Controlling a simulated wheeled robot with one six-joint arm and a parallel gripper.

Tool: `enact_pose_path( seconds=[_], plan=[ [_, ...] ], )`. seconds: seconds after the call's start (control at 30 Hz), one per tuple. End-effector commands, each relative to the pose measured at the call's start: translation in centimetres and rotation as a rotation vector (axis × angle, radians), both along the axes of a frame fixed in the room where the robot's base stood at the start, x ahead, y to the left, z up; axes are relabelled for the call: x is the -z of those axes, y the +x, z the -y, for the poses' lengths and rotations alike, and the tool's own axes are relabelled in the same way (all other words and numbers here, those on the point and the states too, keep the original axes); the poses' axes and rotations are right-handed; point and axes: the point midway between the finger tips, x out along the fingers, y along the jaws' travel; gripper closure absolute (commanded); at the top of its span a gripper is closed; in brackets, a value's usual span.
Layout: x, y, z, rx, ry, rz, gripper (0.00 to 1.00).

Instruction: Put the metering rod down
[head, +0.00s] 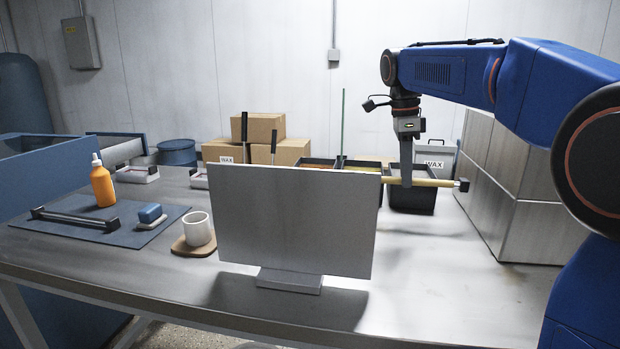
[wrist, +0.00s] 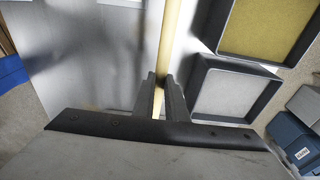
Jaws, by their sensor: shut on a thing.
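My gripper (head: 406,183) is shut on the metering rod (head: 432,183), a cream-coloured rod with a black block at its right end. The rod lies level above the table, in front of a dark tray. Its left end is hidden behind the grey panel. In the wrist view the rod (wrist: 167,40) runs up from between my gripper's fingers (wrist: 159,90); its far end is out of frame. A low pair of bars with black ends (head: 75,218) lies on the blue-grey mat (head: 135,241) at the left.
The upright grey panel (head: 295,222) stands at the front middle. The dark tray (head: 412,208) and a yellow-filled tray (wrist: 262,25) stand behind. Metal boxes (head: 500,200) are at the right. An orange bottle (head: 103,185), blue block (head: 150,213) and white mug (head: 198,229) stand left. The front right table is clear.

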Motion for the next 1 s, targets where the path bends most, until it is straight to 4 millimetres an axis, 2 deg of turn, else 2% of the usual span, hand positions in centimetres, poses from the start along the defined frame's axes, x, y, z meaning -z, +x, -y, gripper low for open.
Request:
enact_pose_path(
  seconds=[0.37, 0.53, 0.67, 1.0],
  plan=[
    [0.0, 0.0, -0.1, 0.000, 0.000, 0.000, 1.00],
    [0.2, 0.5, -1.5, -0.003, 0.000, 0.000, 1.00],
    [0.7, 1.3, -4.1, -0.005, 0.000, -0.002, 1.00],
    [2.1, 3.0, -12.7, -0.004, 0.000, 0.000, 1.00]
  ],
)
